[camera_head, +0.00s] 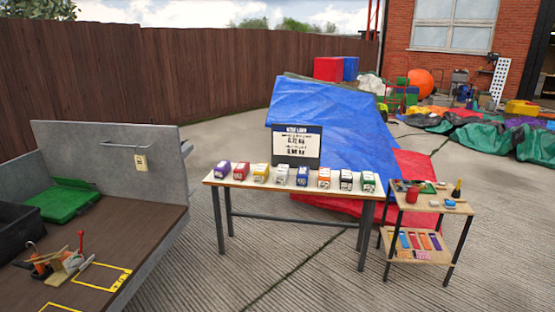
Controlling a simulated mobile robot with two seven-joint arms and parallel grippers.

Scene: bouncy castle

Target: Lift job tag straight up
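A small cream tag (141,164), which looks like the job tag, hangs below a thin metal rail (124,145) on the grey back panel (90,145) of the workbench at the left. It hangs upright and looks flat against the panel. Its print is too small to read, and how it is attached at the top is too small to tell. Neither of my grippers shows in the head view.
The workbench (150,225) carries an open green case (62,203), a black bin (20,230) and tools (62,265). A table (270,190) with several coloured boxes and a sign (296,146) stands mid-view. A small shelf (425,258) stands at right. Paving between bench and table is clear.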

